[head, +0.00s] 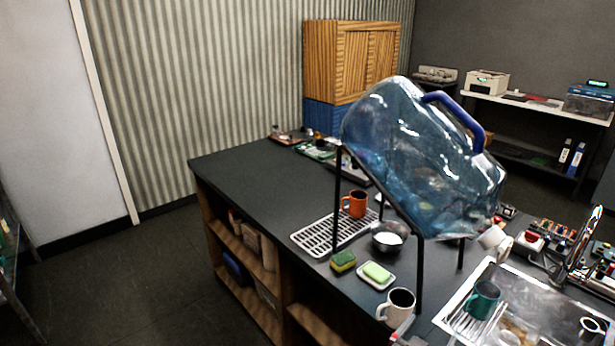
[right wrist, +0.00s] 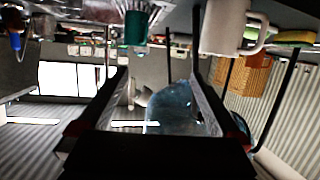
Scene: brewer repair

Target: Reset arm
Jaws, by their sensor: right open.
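My right gripper (head: 402,329) shows only in part at the bottom edge of the head view, next to a white mug (head: 397,306) on the dark counter. In the right wrist view, which looks upside down, its two fingers (right wrist: 160,80) stand wide apart with nothing held between them. The white mug (right wrist: 222,27) and a teal mug (right wrist: 137,27) show beyond the fingertips, apart from them. My left gripper is in neither view.
A large blue water jug (head: 420,150) lies tilted on a black stand (head: 337,205). A sponge (head: 343,261), soap dish (head: 376,282), metal bowl (head: 388,238) and orange mug (head: 354,204) sit nearby. A sink (head: 455,305) is at right. The counter's far-left part (head: 235,165) is clear.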

